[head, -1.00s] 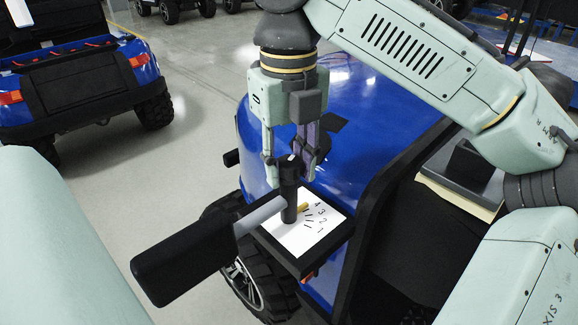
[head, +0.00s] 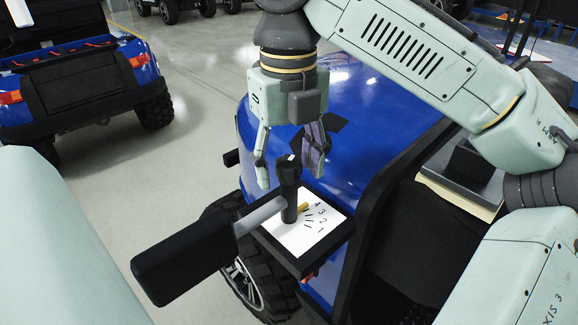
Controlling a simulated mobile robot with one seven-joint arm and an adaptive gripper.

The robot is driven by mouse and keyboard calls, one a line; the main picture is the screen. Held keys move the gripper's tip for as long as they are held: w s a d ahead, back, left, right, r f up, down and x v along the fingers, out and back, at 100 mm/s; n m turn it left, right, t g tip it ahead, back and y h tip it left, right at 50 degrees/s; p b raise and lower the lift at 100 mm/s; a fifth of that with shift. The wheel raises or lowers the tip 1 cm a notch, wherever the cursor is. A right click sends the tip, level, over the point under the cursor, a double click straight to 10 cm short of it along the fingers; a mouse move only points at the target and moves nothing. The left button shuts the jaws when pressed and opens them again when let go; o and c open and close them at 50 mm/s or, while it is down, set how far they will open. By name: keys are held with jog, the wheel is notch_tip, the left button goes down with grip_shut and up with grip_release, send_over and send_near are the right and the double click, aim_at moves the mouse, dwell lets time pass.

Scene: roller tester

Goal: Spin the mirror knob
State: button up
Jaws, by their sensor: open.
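The mirror knob (head: 289,172) is a black upright cylinder with a small white mark on top. It stands at the inner end of a grey rod that carries a black mirror (head: 185,262). Beneath it lies a white dial plate (head: 318,228) with numbers and tick marks, set in a black frame. A yellow pointer (head: 303,206) shows beside the knob's base. My gripper (head: 288,172) points down with its fingers spread wide, one on each side of the knob's top. It holds nothing. I cannot tell the exact gap between fingers and knob.
A blue vehicle (head: 360,95) with a black roof frame (head: 372,210) stands right behind the dial. A second blue vehicle (head: 80,80) is at the upper left. Grey floor (head: 190,95) lies open between them.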

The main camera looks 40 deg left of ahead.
jog(key=m, duration=0.4)
jog(key=shift+m, duration=0.3)
jog(key=m, duration=0.8)
jog(key=shift+m, duration=0.3)
jog(key=m, duration=1.1)
jog(key=shift+w+m, duration=0.1)
jog(key=shift+m, duration=0.3)
jog(key=m, duration=0.4)
jog(key=shift+m, duration=0.3)
jog(key=m, duration=0.3)
jog(key=shift+m, duration=0.3)
grip_shut()
